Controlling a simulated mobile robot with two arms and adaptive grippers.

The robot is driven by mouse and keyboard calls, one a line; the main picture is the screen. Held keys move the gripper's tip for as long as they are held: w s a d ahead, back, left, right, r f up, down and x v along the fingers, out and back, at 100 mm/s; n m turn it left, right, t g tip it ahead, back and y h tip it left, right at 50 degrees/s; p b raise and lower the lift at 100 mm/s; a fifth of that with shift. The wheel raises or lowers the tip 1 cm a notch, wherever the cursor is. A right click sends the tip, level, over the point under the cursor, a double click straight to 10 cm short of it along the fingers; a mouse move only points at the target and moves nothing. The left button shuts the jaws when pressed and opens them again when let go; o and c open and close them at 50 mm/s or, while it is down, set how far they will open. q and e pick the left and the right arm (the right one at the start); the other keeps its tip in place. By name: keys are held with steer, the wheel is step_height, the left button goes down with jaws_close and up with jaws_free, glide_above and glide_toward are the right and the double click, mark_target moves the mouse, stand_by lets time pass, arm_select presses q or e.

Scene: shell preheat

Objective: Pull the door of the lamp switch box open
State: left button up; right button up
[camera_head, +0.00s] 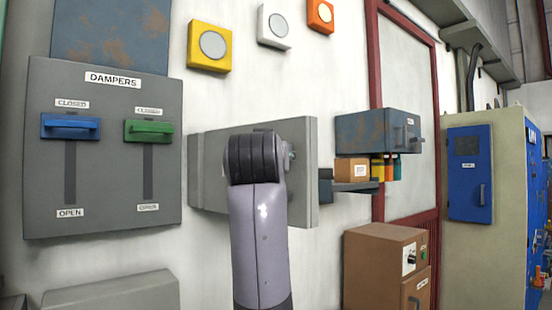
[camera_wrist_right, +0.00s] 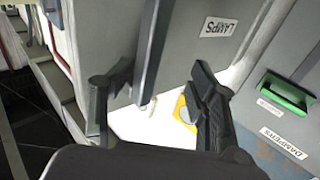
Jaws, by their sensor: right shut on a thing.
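The lamp switch box (camera_head: 212,170) is a grey box on the white wall in the middle of the head view. My right arm covers much of it there and hides the gripper's fingertips. In the right wrist view the LAMPS label (camera_wrist_right: 220,27) reads upside down on its grey door (camera_wrist_right: 190,50). A darker grey bar (camera_wrist_right: 153,45), part of the door's handle or edge, stands by the left finger. My right gripper (camera_wrist_right: 165,95) is shut on the door at this part; its exact contact is unclear. I cannot tell whether the door is ajar. My left gripper is out of view.
The DAMPERS panel (camera_head: 100,200) with blue (camera_head: 70,127) and green (camera_head: 148,131) handles is left of the box. Yellow (camera_head: 209,46), white (camera_head: 273,26) and orange (camera_head: 320,16) wall units are above. A shelf (camera_head: 350,187) and brown cabinet (camera_head: 385,270) are to the right.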

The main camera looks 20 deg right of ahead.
steer(key=s+a+f+b, duration=0.3)
steer(key=s+a, duration=0.1)
steer(key=a, duration=0.4)
steer(key=s+a+f+b, duration=0.4)
steer(key=a, duration=0.5)
steer(key=shift+s+a+f, duration=0.2)
steer(key=shift+a, duration=0.05)
stand_by(1.3)
steer(key=shift+c, duration=0.3)
